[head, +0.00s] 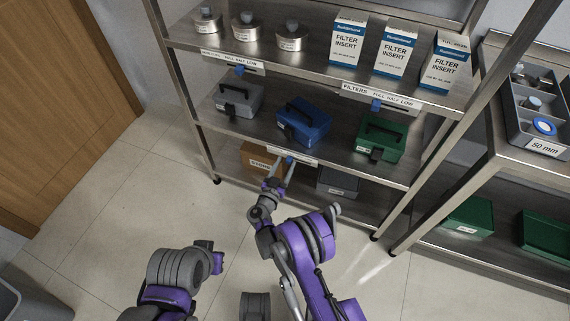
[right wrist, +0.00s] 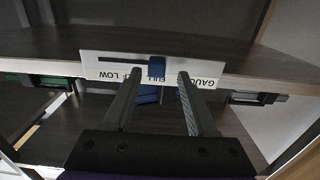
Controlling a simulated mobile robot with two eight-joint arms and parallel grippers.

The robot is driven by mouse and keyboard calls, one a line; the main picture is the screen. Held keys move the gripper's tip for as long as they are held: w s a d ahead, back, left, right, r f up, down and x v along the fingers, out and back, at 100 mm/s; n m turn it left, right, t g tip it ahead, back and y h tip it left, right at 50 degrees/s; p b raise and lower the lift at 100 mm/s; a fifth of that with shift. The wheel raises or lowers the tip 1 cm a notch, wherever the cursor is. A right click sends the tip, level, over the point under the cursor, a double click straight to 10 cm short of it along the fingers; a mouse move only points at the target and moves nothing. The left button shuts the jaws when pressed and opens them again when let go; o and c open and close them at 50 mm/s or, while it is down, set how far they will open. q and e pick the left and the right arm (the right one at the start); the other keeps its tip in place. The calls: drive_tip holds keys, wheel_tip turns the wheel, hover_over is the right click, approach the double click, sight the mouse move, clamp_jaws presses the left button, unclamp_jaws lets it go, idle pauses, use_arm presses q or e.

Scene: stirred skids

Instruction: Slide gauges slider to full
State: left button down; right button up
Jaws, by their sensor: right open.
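The gauges label (head: 305,160) is a white strip on the front edge of the middle shelf. In the right wrist view the label (right wrist: 213,70) appears upside down, with a dark slot and the words FULL and LOW partly readable. The blue slider (right wrist: 157,67) sits by the word FULL, near the right end of the slot in that view; the slider also shows small in the head view (head: 289,160). My right gripper (right wrist: 159,74) is open, its two fingers on either side of the slider with gaps visible. My left gripper cannot be made out; only left arm parts show.
Other labels with blue sliders mark the upper shelves, including the filters label (head: 380,102). Grey, blue (head: 304,121) and green (head: 381,138) cases stand on the middle shelf. A cardboard box (head: 262,158) sits below, behind my right gripper. Floor in front is clear.

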drive_tip(key=p+v, duration=0.1)
drive_tip(key=v, duration=0.9)
